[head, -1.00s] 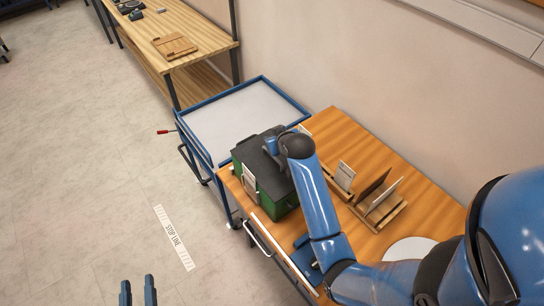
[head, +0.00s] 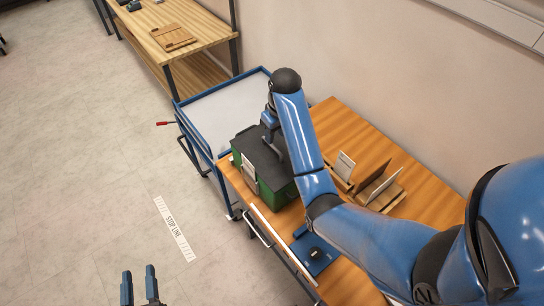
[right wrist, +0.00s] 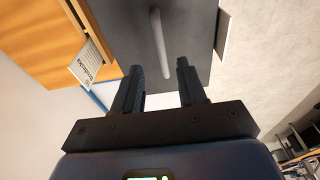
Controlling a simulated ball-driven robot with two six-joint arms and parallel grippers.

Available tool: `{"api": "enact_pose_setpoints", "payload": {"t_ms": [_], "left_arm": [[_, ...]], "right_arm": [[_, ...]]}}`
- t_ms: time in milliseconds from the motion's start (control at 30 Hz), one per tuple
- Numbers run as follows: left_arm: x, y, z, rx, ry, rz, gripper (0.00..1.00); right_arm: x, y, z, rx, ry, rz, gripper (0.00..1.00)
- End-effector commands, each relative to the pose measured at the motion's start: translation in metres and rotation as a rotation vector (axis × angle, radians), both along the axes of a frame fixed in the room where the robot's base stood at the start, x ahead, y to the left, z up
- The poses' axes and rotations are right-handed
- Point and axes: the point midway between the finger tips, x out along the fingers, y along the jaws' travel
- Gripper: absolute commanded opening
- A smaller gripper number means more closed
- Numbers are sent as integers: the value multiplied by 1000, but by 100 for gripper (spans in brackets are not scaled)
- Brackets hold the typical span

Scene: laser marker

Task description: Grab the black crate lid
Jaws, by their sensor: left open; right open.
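The black crate lid (head: 255,152) lies on the green crate (head: 272,192), which stands on the wooden table. In the right wrist view the lid (right wrist: 190,45) shows as a dark panel with a grey bar handle (right wrist: 159,45). My right gripper (head: 268,138) is over the lid, open. Its fingertips (right wrist: 157,80) point at the lid, and the handle lies ahead of the gap between them; I cannot tell whether they touch. My right arm hides part of the lid in the head view. My left gripper (head: 139,275) is open and empty over the floor.
A blue cart (head: 222,112) with a pale top stands behind the crate. On the wooden table (head: 340,125), wooden holders with cards (head: 382,190) stand right of the crate, and a blue device (head: 315,254) lies in front. A wooden shelf (head: 200,25) is farther back.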

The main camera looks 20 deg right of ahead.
Motion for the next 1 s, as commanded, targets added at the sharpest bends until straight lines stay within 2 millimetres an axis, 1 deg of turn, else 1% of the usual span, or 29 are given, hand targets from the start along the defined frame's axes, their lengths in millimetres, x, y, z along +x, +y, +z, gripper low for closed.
{"api": "enact_pose_setpoints", "payload": {"t_ms": [33,100,267,400,600,700,833,1000], "left_arm": [[0,0,3,0,1,0,43],[0,0,6,0,-1,0,43],[0,0,8,0,0,0,43],[0,0,15,0,0,0,43],[0,0,29,0,0,0,43],[0,0,31,0,0,0,43],[0,0,32,0,0,0,43],[0,0,32,0,0,0,43]], "right_arm": [[1,1,-8,0,4,0,41],[2,1,-16,0,4,0,41],[4,2,-27,0,0,0,41],[6,4,-34,0,2,0,41],[11,8,-56,0,3,0,41],[13,8,-68,0,3,0,41],[15,8,-76,0,0,0,41],[15,8,-78,-1,-1,0,41]]}}
